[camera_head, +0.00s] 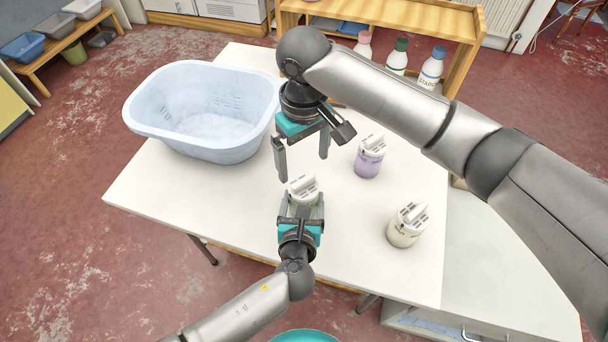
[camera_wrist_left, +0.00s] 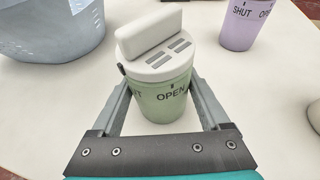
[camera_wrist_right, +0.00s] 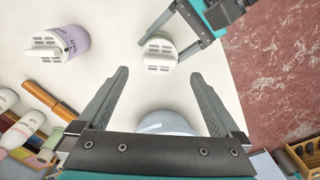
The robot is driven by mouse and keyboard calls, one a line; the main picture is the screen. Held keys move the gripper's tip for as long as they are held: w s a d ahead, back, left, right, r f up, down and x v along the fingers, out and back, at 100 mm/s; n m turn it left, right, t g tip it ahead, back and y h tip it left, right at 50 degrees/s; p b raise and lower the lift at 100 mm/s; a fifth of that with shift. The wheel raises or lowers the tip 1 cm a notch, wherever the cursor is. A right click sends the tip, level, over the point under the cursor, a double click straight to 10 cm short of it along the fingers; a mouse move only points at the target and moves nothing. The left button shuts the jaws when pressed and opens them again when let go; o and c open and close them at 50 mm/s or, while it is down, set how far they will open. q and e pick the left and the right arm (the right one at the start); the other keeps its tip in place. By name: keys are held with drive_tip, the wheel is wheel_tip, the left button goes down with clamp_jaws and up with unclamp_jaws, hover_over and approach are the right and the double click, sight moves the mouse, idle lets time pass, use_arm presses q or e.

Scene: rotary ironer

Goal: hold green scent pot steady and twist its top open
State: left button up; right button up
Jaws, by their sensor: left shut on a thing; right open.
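The green scent pot (camera_wrist_left: 165,95) stands upright on the white table, with a white slotted top (camera_wrist_left: 158,55) that has a raised grip bar. The word OPEN shows on its green body in the left wrist view. My left gripper (camera_head: 302,208) is shut on the pot's body from the near side. My right gripper (camera_head: 302,165) is open and empty, above the table and just beyond the pot, pointing down. In the right wrist view the pot's top (camera_wrist_right: 158,54) lies ahead of the open fingers, not between them.
A pale blue basin (camera_head: 205,110) stands at the table's left. A purple pot (camera_head: 369,158) and a cream pot (camera_head: 407,226) stand to the right. Bottles (camera_head: 430,68) stand on a wooden shelf behind. The table (camera_head: 165,200) is clear at the front left.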

sight(304, 181)
wheel_tip(304, 181, down, 6)
drive_tip(key=shift+f, duration=0.1)
drive_tip(key=shift+c, duration=0.2)
drive_tip(key=c, duration=1.4)
